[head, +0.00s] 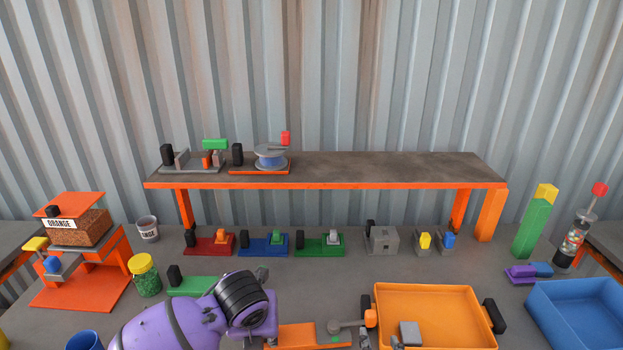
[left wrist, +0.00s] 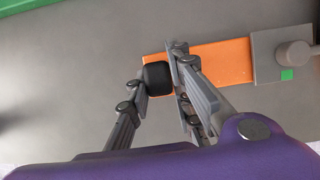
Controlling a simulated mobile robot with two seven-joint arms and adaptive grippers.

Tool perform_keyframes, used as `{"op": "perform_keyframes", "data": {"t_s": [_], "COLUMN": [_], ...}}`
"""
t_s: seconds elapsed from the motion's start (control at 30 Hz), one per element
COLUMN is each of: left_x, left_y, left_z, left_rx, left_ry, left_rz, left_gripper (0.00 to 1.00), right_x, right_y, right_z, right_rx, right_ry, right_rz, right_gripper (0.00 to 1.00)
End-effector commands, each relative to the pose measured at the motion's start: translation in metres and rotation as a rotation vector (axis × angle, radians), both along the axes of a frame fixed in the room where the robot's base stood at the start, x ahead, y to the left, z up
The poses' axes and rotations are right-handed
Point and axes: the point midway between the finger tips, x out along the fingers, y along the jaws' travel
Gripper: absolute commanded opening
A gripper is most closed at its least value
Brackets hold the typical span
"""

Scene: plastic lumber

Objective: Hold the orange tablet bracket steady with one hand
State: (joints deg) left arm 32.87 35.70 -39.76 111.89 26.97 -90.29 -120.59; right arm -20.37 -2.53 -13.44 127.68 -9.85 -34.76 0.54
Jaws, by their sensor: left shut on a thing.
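A flat orange plate (head: 302,334), which I take for the tablet bracket, lies on the grey bench at the bottom of the head view, near its centre. In the left wrist view the orange plate (left wrist: 225,62) has a black block (left wrist: 158,77) at its left end and a grey part with a round knob (left wrist: 292,55) and green square at its right. My left gripper (left wrist: 158,72) is shut on the black block, a finger on each side. In the head view my purple left arm hides the block and fingers. My right gripper is in neither view.
An orange tray (head: 430,289) stands just right of the plate, and a blue bin (head: 575,290) further right. A green plate (head: 195,286) lies behind my arm. Red (head: 209,246), blue (head: 263,247) and green fixtures (head: 318,246) line the back under a raised shelf (head: 370,170).

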Motion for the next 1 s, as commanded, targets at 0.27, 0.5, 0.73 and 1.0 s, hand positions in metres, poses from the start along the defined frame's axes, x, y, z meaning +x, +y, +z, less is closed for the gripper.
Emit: {"op": "perform_keyframes", "data": {"t_s": [0.27,0.5,0.73,1.0], "left_x": [0.001,0.001,0.001,0.001], "left_y": [-0.001,-0.001,-0.001,-0.001], "left_z": [0.001,0.001,0.001,0.001], "left_rx": [-0.002,-0.002,-0.002,-0.002], "left_ry": [-0.002,-0.002,-0.002,-0.002], "left_rz": [-0.001,-0.001,-0.001,-0.001], "left_gripper": [0.00,0.00,0.00,0.00], "right_x": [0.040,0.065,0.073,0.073], "right_y": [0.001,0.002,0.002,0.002], "right_z": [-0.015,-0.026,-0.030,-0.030], "right_rx": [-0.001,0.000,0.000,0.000], "right_ry": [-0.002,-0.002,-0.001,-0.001], "right_rz": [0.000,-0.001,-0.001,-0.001], "right_gripper": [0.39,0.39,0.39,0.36]}}
